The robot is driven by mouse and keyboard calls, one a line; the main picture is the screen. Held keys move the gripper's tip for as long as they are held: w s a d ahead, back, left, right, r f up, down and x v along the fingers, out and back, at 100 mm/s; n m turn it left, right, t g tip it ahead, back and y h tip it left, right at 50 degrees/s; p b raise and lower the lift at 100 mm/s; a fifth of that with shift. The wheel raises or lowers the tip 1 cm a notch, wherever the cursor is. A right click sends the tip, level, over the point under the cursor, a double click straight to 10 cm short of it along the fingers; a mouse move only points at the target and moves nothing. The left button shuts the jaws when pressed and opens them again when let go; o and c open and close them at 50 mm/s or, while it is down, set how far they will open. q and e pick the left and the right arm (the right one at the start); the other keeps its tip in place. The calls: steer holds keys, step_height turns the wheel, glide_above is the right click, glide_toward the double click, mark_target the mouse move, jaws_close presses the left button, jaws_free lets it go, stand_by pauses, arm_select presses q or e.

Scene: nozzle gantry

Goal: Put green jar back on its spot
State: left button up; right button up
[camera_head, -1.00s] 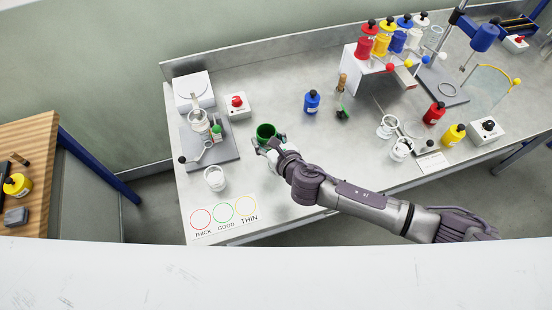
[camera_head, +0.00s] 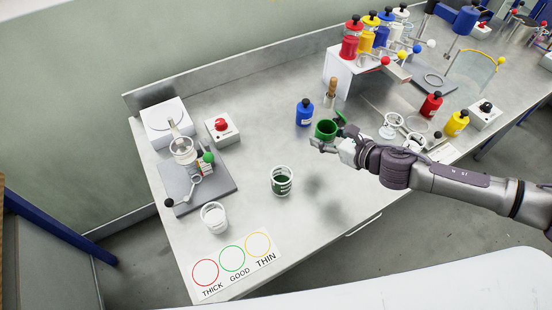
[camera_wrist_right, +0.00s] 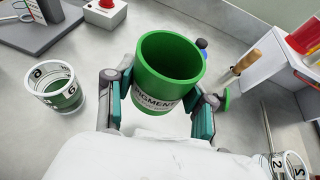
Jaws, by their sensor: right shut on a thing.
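The green jar (camera_head: 326,130) is open-topped and upright, with a pale label reading "PIGMENT" in part in the right wrist view (camera_wrist_right: 170,60). My right gripper (camera_head: 328,147) is shut on it, one finger on each side. The jar is just right of and in front of the blue bottle (camera_head: 305,113). Whether its base touches the bench is hidden by the gripper. A green lid-like piece (camera_head: 341,117) lies close behind the jar. No marked spot for the jar shows clearly. My left gripper is not in view.
A clear cup with green contents (camera_head: 281,182) stands left of the jar. A white cup (camera_head: 214,217) and the THICK/GOOD/THIN card (camera_head: 238,262) are nearer the front edge. A wooden-handled tool (camera_head: 331,92) and the bottle rack (camera_head: 345,75) stand behind. Bench between cup and jar is clear.

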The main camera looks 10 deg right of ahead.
steer(key=shift+d, duration=0.6)
steer(key=shift+s+d+b, duration=0.1)
steer(key=shift+d+b, duration=0.05)
steer(key=shift+b, duration=0.15)
steer(key=a, duration=0.1)
steer(key=w+a+f, duration=0.1)
steer(key=w+a+f+p, duration=0.1)
steer(key=shift+a, duration=0.2)
glide_above(289, 153)
steer(key=f, duration=0.4)
steer(key=shift+s+d, duration=0.2)
steer(key=shift+d, duration=0.1)
steer(key=shift+w+a+f, duration=0.1)
steer(key=shift+a+f, duration=0.15)
steer(key=shift+f, duration=2.1)
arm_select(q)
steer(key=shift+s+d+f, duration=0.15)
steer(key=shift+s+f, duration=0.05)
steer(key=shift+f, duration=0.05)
